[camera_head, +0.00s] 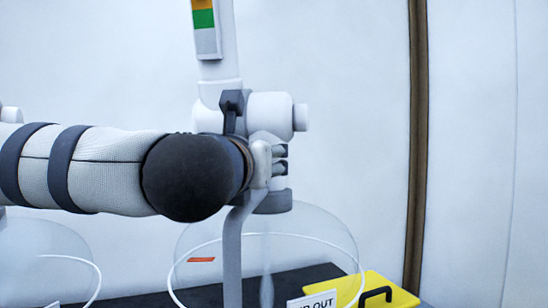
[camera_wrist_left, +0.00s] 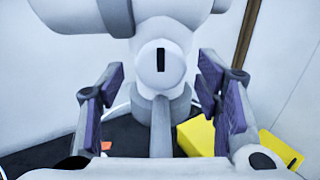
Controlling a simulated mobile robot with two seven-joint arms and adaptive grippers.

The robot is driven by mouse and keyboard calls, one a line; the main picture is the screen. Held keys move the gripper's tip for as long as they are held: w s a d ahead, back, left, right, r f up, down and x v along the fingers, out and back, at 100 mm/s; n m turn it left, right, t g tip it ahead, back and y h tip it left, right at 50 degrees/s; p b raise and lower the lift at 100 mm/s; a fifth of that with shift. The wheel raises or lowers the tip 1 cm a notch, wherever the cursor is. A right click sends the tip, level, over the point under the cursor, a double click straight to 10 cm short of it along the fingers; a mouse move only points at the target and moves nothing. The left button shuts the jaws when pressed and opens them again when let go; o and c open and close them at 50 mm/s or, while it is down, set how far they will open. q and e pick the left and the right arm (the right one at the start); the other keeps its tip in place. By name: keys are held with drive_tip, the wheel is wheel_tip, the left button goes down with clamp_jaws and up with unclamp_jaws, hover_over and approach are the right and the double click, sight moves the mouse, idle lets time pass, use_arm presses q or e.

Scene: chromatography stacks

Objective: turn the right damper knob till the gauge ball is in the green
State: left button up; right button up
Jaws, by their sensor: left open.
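The right stack's gauge (camera_head: 204,20) is a strip on the white column, with orange, green and pale grey bands. Its top is cut off and I see no ball on it. A white round knob with a black slot mark (camera_wrist_left: 161,62) faces me in the left wrist view; the mark is upright. My left gripper (camera_wrist_left: 163,100) is open, with purple-padded fingers either side of the stack's grey stem and just below the knob, apparently not touching it. In the head view my left gripper (camera_head: 280,160) is beside the stack, and my wrist hides much there. My right gripper is not in view.
A clear dome (camera_head: 320,225) hangs below the fitting over a dark bench (camera_head: 205,295). A yellow case (camera_head: 400,298) with a black handle and a white sign (camera_head: 312,301) are at the lower right. Another dome (camera_head: 45,245) is at left. The right side is clear.

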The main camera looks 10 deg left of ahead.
use_arm(q)
drive_tip(key=shift+w, duration=0.6)
drive_tip(key=shift+r, duration=0.1)
drive_tip(key=c, duration=1.2)
drive_tip(key=shift+o, duration=0.2)
drive_tip(key=m, duration=0.4)
drive_tip(key=shift+m, duration=0.4)
drive_tip(key=o, duration=1.2)
drive_tip(key=shift+c, duration=0.2)
drive_tip(key=s, duration=1.2)
drive_tip(key=shift+d, duration=0.4)
